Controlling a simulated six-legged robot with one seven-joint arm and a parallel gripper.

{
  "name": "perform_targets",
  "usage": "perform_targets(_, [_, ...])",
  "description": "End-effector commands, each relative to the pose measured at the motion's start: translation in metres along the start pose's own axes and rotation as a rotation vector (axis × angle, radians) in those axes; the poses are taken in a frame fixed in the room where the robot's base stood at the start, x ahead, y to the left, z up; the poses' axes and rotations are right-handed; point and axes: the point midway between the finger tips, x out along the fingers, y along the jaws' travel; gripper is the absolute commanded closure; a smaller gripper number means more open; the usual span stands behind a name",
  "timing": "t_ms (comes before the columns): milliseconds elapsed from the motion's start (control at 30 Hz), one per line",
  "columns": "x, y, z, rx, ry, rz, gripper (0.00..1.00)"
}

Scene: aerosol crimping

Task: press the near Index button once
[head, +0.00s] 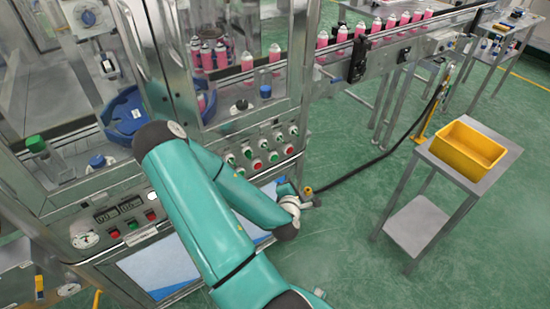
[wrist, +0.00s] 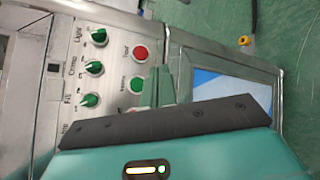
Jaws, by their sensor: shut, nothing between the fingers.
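In the wrist view, a green button (wrist: 137,84) sits on the pale control panel beside a small label that looks like Index. A red button (wrist: 140,53) is above it in the picture. My gripper (wrist: 163,83) is shut and empty, with its green fingers just right of the green button in the picture. I cannot tell whether they touch the panel. In the head view my arm bends down in front of the machine, and I cannot make out the fingertips. That view shows the control panel (head: 256,177) with several red and green buttons, its labels too small to read.
Several green knobs (wrist: 93,68) stand left of the buttons in the wrist view. A blue and white screen (wrist: 222,86) is to the right. In the head view, a hose end (head: 308,191) projects beside my wrist. A yellow bin (head: 455,137) stands on a side table, with open floor before it.

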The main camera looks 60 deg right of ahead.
Motion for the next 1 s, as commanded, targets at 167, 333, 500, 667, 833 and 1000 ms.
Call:
perform_targets(167, [0.006, 0.005, -0.005, 0.001, 0.001, 0.001, 1.0])
perform_targets(333, [0.022, 0.016, -0.015, 0.004, 0.001, 0.004, 1.0])
perform_targets(500, [0.039, 0.027, -0.026, 0.003, 0.0, 0.002, 1.0])
perform_targets(667, [0.054, 0.037, -0.036, 0.0, 0.002, 0.002, 1.0])
perform_targets(833, [0.063, 0.044, -0.043, 0.001, 0.0, 0.0, 1.0])
perform_targets(1000, [0.065, 0.045, -0.045, 0.001, 0.0, -0.001, 1.0])
